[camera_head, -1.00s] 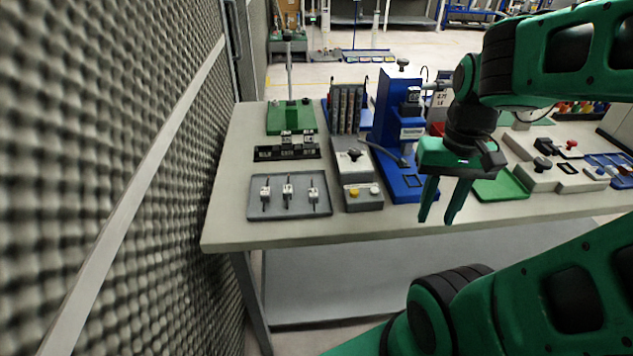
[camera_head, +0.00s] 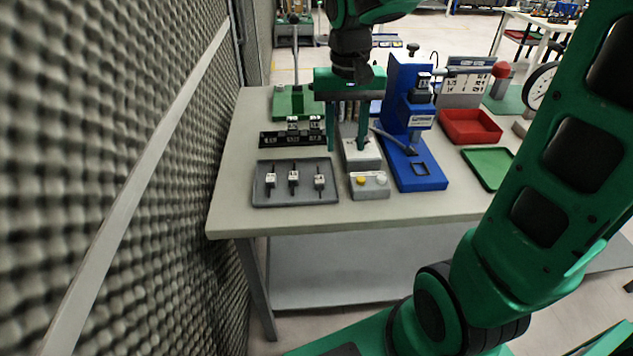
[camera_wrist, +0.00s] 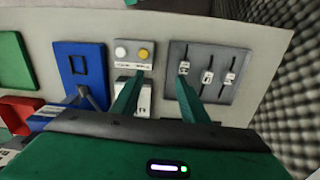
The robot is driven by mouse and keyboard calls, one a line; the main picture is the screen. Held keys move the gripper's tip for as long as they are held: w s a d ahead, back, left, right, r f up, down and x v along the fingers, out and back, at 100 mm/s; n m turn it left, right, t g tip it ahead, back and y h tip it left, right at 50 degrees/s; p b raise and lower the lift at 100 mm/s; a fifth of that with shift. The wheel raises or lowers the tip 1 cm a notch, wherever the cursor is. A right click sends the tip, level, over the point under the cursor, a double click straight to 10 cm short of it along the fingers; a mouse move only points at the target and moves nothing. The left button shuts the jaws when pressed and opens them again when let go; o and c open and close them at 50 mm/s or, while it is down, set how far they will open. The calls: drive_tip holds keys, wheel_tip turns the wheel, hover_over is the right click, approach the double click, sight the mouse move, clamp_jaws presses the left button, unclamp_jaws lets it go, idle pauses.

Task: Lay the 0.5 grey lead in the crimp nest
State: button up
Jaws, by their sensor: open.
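My gripper (camera_head: 347,140) is open and empty, fingers pointing down, left of the blue press (camera_head: 396,100). It also shows in the wrist view (camera_wrist: 158,78), its fingers spread beside the grey tray and button box. Three small white labelled pieces with dark rods lie on the grey tray (camera_head: 296,198): left (camera_head: 271,180), middle (camera_head: 293,178) and right (camera_head: 319,182). Their labels are too small to read, so I cannot tell which is the 0.5 grey lead. A dark-rimmed square recess (camera_head: 420,169) is in the press base; I cannot tell if it is the crimp nest.
A grey box with white and yellow buttons (camera_head: 369,185) sits right of the tray. Behind the tray is a black labelled holder (camera_head: 278,139). A red bin (camera_head: 470,127) and green tray (camera_head: 487,167) lie to the right. The foam wall (camera_head: 120,150) closes the left side.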

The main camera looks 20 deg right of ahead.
hover_over(319, 177)
drive_tip(key=shift+n, duration=0.3)
wheel_tip(319, 177, down, 5)
drive_tip(key=shift+w+f, duration=0.1)
drive_tip(key=shift+f, duration=2.9)
clamp_jaws()
